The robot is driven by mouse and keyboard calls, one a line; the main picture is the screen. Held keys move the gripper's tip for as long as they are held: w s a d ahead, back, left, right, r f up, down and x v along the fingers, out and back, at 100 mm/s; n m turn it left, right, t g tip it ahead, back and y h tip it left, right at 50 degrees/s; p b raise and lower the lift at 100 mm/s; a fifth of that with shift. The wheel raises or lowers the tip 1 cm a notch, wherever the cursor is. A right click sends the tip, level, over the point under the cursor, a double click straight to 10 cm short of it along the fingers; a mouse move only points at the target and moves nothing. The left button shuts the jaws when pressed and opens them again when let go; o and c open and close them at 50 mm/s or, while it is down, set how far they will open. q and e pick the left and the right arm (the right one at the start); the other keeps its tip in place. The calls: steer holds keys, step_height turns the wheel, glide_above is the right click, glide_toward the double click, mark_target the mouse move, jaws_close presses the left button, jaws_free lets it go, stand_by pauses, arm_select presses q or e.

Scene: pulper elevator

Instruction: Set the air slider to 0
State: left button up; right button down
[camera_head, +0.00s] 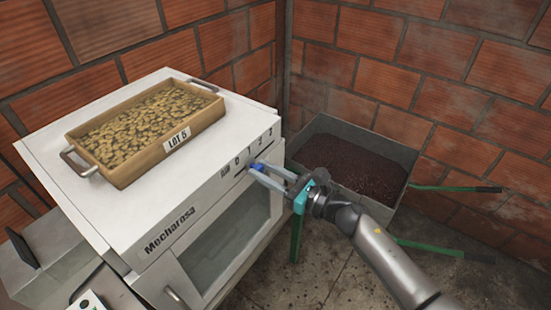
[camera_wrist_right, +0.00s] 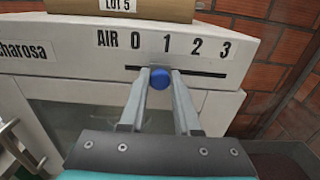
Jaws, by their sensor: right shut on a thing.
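The blue air slider knob (camera_head: 258,168) sticks out of the front of the white Mocharosa machine (camera_head: 190,215). In the right wrist view the knob (camera_wrist_right: 159,78) sits in a dark horizontal slot (camera_wrist_right: 205,73) under the label AIR 0 1 2 3. It appears close to below the 1, slightly toward the 0. My right gripper (camera_head: 262,172) is shut on the knob, with one finger on each side of it, as the right wrist view (camera_wrist_right: 159,84) also shows. My left gripper is not in view.
A wooden tray (camera_head: 120,178) of beans labelled LOT 5 stands on the machine's top. A grey bin (camera_head: 395,150) with dark contents and green handles stands at the right by the brick walls. A window door (camera_head: 225,250) is below the slot.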

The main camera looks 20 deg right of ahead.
mark_target(237, 174)
steer(key=shift+s+a+f, duration=0.1)
steer(key=shift+s+a, duration=0.5)
steer(key=shift+a, duration=0.2)
steer(key=shift+s+a, duration=0.6)
steer(key=shift+a, duration=0.15)
steer(key=c, duration=0.6)
jaws_free()
steer(key=shift+s, duration=0.1)
steer(key=shift+c, duration=0.2)
steer(key=shift+s+d, duration=0.25)
steer(key=shift+d, duration=0.1)
steer(key=b+v, duration=0.4)
steer(key=v, duration=1)
steer(key=shift+s, duration=0.15)
